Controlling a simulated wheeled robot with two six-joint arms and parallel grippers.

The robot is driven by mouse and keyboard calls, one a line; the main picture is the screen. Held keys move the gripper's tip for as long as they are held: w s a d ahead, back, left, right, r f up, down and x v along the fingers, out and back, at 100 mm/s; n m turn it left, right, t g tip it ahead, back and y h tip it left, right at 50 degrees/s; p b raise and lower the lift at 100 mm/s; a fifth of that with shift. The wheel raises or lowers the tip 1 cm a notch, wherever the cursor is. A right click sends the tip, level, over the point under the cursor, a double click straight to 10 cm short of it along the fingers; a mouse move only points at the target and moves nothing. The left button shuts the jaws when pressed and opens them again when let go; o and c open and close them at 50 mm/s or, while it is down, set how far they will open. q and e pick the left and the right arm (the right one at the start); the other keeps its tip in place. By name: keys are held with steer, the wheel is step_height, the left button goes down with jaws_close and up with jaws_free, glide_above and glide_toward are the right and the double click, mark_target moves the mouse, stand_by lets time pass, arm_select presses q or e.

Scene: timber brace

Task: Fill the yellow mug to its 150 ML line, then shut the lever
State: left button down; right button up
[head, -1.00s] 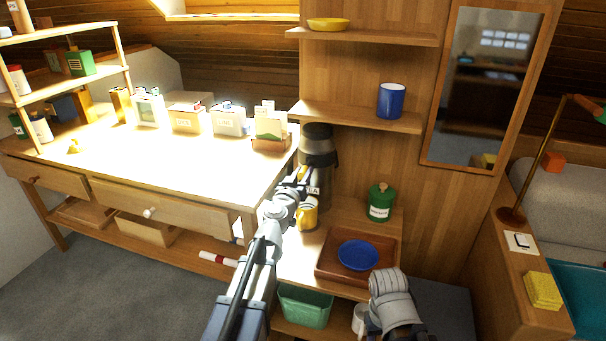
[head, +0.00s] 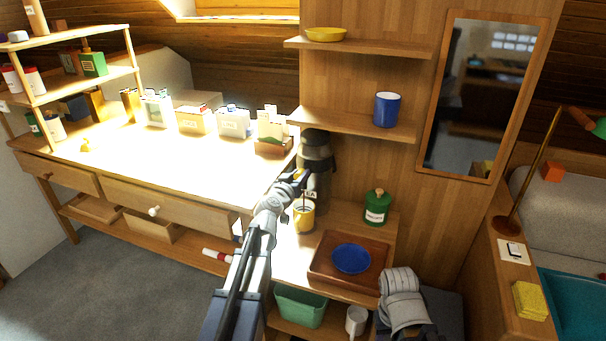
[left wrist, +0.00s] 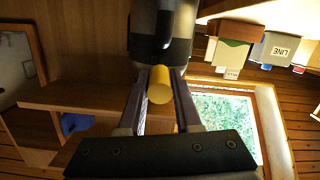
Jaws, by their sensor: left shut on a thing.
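The yellow mug (head: 303,219) stands upright on the low wooden counter, just in front of the tall grey and black drink dispenser (head: 317,158). A thin dark line, perhaps a stream of drink, shows over the mug's mouth. The level inside and the 150 ML line are too small to read. My left gripper (head: 298,178) is above the mug, at the dispenser's front. In the left wrist view its fingers (left wrist: 160,88) are shut on the yellow end of the lever (left wrist: 160,85), in front of the dispenser (left wrist: 162,45).
A wooden tray (head: 318,273) with a blue plate (head: 351,258) lies in front of the mug. A green lidded jar (head: 377,208) stands to its right. A green bin (head: 301,306) and a white mug (head: 356,321) are below. The desk (head: 200,165) is at the left.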

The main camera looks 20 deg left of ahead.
arm_select(q)
steer(key=shift+s+f, duration=0.1)
steer(key=c, duration=0.6)
jaws_free()
steer(key=s, duration=0.7)
steer(key=shift+s+a+r+p, duration=0.15)
steer(key=shift+s+r+p, duration=0.2)
steer(key=shift+r+p, duration=0.1)
steer(key=shift+c, duration=0.4)
